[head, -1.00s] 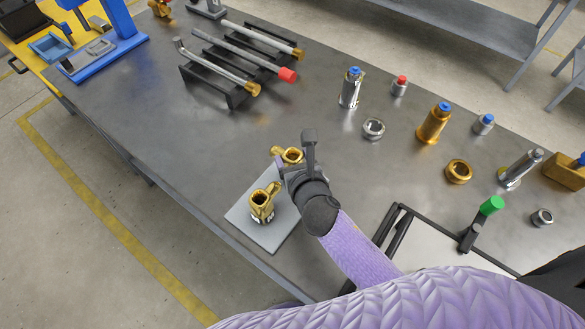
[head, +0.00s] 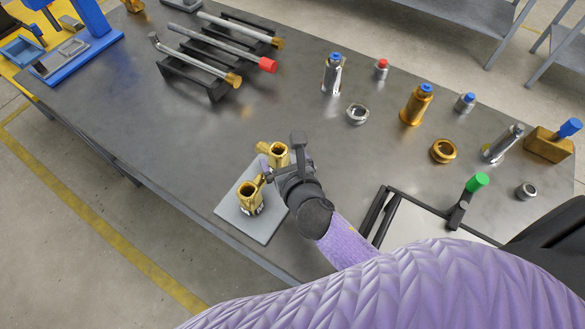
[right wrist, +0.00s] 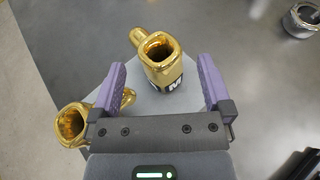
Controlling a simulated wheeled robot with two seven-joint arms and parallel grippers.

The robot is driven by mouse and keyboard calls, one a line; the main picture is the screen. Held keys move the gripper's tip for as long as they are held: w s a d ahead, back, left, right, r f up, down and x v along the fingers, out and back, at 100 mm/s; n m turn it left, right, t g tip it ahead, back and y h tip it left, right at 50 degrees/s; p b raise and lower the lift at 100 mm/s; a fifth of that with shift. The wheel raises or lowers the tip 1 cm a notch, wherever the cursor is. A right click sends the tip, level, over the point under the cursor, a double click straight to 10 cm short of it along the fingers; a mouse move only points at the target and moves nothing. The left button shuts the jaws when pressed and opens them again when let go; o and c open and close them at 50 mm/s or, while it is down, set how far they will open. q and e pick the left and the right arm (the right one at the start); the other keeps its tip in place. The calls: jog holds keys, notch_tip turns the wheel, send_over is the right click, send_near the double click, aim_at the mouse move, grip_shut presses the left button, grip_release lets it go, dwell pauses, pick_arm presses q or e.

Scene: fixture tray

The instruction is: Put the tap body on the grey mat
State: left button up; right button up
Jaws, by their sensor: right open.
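Two gold tap bodies are in view. One tap body (head: 277,153) stands at the far edge of the grey mat (head: 264,229), just off the fingertips of my right gripper (head: 278,166). In the right wrist view this tap body (right wrist: 163,62), with a dark-and-white label, shows between and beyond the two spread purple fingers (right wrist: 165,88). The other tap body (head: 250,197) stands upright on the mat; it also shows at left in the right wrist view (right wrist: 72,124). My right gripper is open. I cannot tell whether a finger touches either body. My left gripper is not in view.
A black rack (head: 217,88) with long pipes lies at the back left. A blue fixture (head: 85,50) is beyond it. Several chrome and brass parts, including a brass ring (head: 443,151), stand at right. A green-handled clamp (head: 466,200) is near my arm.

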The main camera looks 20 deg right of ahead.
jog(key=p+v, duration=0.1)
jog(key=v, duration=0.8)
jog(key=shift+s, duration=0.15)
dwell(0.6)
